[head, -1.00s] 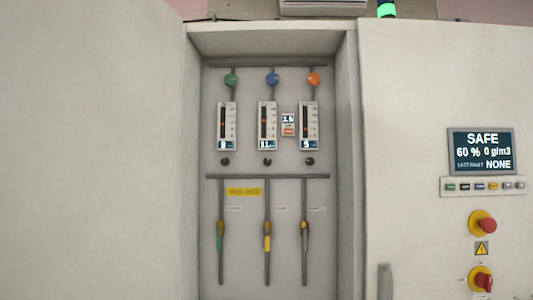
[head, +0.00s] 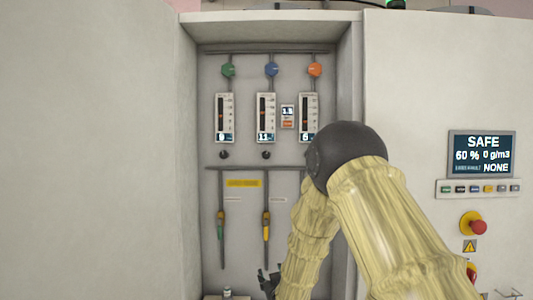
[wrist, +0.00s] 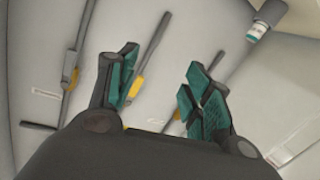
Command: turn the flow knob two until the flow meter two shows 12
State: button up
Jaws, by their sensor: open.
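Three flow meters hang in the recessed cabinet bay in the head view. The middle one, flow meter two (head: 265,118), has a display that appears to read 11. Its small black flow knob two (head: 266,155) sits just below it. My gripper (head: 268,282) is low in the bay, well below that knob, partly hidden behind my arm. In the wrist view my gripper (wrist: 158,88) is open and empty, its green-padded fingers apart. Pipes with yellow-handled valves lie beyond the fingers there. The knob of the right meter is hidden by my arm.
The left meter (head: 225,118) and right meter (head: 308,115) flank the middle one, with a small display (head: 287,117) between. The bay's side walls are close. A SAFE screen (head: 481,153) and red button (head: 474,223) are at right.

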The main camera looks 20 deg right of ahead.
jog(key=w+r+t+p, duration=0.1)
jog(key=w+r, duration=0.1)
jog(key=r, duration=0.6)
jog(key=w+r+t+p, duration=0.1)
jog(key=w+r, duration=0.1)
jog(key=r, duration=0.6)
jog(key=t+h+p, duration=0.2)
jog(key=t+p, duration=0.1)
send_near(266, 156)
jog(key=p+x, duration=0.4)
jog(key=x, duration=0.5)
jog(key=shift+d+r+p, duration=0.1)
jog(key=shift+r+p, duration=0.1)
jog(key=shift+p, duration=0.2)
jog(key=shift+p+x, duration=0.35)
jog(key=shift+x, duration=0.5)
jog(key=shift+f, duration=0.1)
jog(key=shift+c, duration=0.2)
jog(key=c, duration=1)
